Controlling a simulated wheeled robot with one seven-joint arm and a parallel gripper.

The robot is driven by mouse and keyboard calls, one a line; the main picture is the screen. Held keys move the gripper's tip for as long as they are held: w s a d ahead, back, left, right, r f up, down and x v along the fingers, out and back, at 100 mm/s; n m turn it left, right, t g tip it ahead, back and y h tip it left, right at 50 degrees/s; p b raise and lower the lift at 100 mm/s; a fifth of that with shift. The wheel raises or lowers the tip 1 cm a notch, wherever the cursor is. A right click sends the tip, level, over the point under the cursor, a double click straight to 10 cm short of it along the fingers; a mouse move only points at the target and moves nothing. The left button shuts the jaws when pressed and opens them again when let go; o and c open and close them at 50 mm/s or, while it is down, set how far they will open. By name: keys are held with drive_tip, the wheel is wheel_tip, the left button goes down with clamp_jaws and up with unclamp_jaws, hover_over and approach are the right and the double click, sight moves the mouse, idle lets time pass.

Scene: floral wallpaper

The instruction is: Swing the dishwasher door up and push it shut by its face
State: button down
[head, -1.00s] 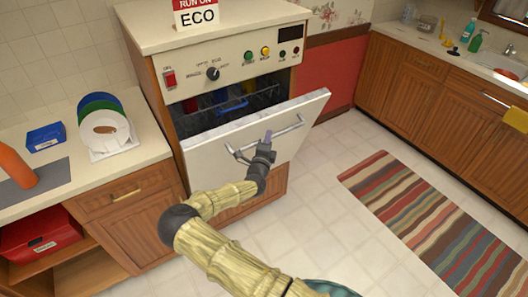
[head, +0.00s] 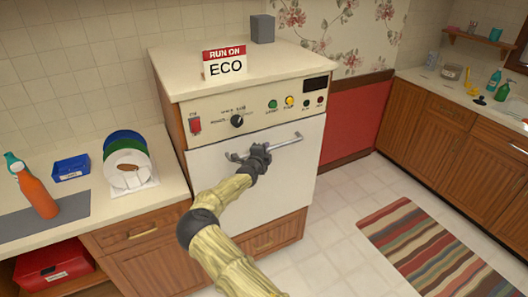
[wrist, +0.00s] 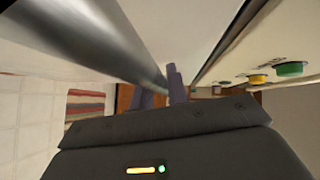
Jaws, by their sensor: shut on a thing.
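The dishwasher's white door (head: 288,178) stands upright, almost flush with the front under the control panel (head: 255,115). A narrow dark gap (wrist: 222,45) shows between door and panel in the wrist view; I cannot tell whether the door is fully closed. My gripper (head: 260,150) is at the metal handle (head: 287,141) on the door's face. In the wrist view, the handle bar (wrist: 105,40) runs in between my fingers (wrist: 162,88), which are shut on it. The racks inside are hidden.
A "RUN ON ECO" sign (head: 224,64) and a grey block (head: 263,28) stand on top. The left counter holds plates in a rack (head: 128,165), a blue box (head: 71,167) and an orange bottle (head: 37,193). Open floor and a striped rug (head: 430,250) lie to the right.

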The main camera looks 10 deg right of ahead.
drive_tip(key=shift+w+a+r, duration=0.2)
drive_tip(key=shift+w+r, duration=0.1)
drive_tip(key=shift+r, duration=0.15)
drive_tip(key=shift+d, duration=0.1)
drive_tip(key=c, duration=1.7)
unclamp_jaws()
drive_tip(key=o, duration=0.3)
drive_tip(key=shift+w+f, duration=0.1)
drive_tip(key=shift+o, duration=0.2)
drive_tip(key=shift+f, duration=0.15)
drive_tip(key=shift+s, duration=0.25)
drive_tip(key=b+v, duration=0.2)
drive_tip(key=v, duration=1.5)
drive_tip(key=shift+s+f, duration=0.1)
drive_tip(key=shift+s, duration=0.05)
